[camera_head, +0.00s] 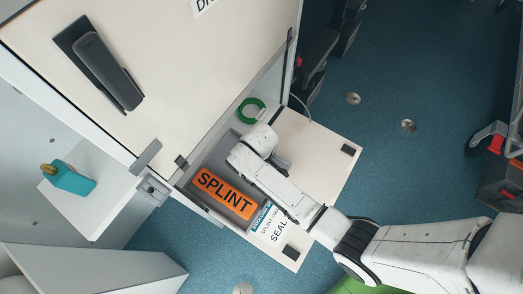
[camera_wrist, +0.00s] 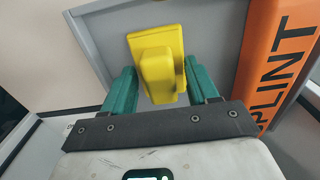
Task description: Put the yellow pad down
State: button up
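The yellow pad (camera_wrist: 155,42) shows in the wrist view, a plate with a thick block standing toward me. The green fingers of my gripper (camera_wrist: 160,80) stand on either side of the block. A narrow gap shows on the right near the block's lower end; contact nearer the fingertips is unclear. Behind the pad is a grey surface. In the head view my gripper (camera_head: 281,162) is over the right part of an open drawer; my arm hides the pad there.
An orange SPLINT pack (camera_head: 225,194) lies in the drawer (camera_head: 205,160), and also shows in the wrist view (camera_wrist: 270,60). A green ring (camera_head: 250,108) is at its back. A white labelled panel (camera_head: 270,232) lies in front.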

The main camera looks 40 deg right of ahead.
jog(key=shift+o, duration=0.2)
notch_tip(320, 180, up, 12)
jog(key=p, duration=0.4)
jog(key=s+d+r+m, duration=0.2)
jog(key=s+d+r, duration=0.1)
jog(key=s, duration=0.5)
jog(key=s+d+r+m+t, duration=0.1)
jog(key=s+d+r, duration=0.3)
jog(key=s, duration=0.4)
jog(key=shift+s+m, duration=0.4)
jog(key=shift+m, duration=0.1)
jog(key=shift+s+a+r, duration=0.1)
jog(key=shift+a, duration=0.05)
